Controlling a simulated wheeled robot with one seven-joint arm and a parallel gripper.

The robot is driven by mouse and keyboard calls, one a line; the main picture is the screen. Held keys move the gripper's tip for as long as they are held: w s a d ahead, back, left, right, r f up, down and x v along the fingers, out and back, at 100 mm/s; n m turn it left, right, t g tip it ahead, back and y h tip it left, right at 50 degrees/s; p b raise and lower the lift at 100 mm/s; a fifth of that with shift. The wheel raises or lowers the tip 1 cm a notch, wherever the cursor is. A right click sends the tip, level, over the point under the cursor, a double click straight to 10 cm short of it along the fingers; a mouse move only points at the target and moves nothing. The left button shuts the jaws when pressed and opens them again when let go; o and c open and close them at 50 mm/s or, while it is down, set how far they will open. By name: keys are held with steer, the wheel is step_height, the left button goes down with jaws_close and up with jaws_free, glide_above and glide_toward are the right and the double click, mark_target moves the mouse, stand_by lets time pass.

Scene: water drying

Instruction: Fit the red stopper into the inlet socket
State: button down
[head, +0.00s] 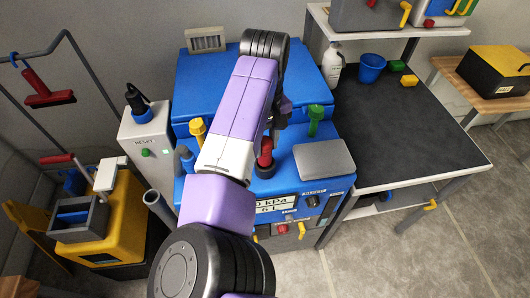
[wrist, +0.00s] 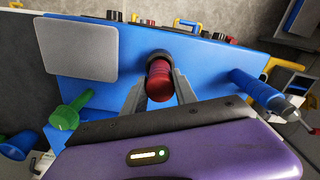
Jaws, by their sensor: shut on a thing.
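The red stopper (wrist: 160,82) is between the two grey fingers of my gripper (wrist: 158,86) in the wrist view. My gripper is shut on it. In the head view the red stopper (head: 265,151) shows beside my purple arm, directly over the black ring of the inlet socket (head: 264,170). The black socket ring also shows in the wrist view (wrist: 157,56) at the stopper's far end. I cannot tell whether the stopper is inside the socket or just above it. My arm hides most of the gripper in the head view.
The socket is on top of a blue machine (head: 307,189). A grey plate (head: 324,159) lies to its right, with a green-topped peg (head: 315,116) behind. A yellow peg (head: 197,130) and a blue peg (head: 185,156) stand to the left. The dark table (head: 415,125) at right is mostly clear.

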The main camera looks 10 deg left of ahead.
mark_target(265, 156)
steer(key=shift+f, duration=2.25)
steer(key=shift+f, duration=0.1)
steer(key=c, duration=1)
jaws_free()
step_height(265, 156, up, 12)
steer(key=shift+r+b, duration=0.15)
steer(key=shift+b, duration=0.45)
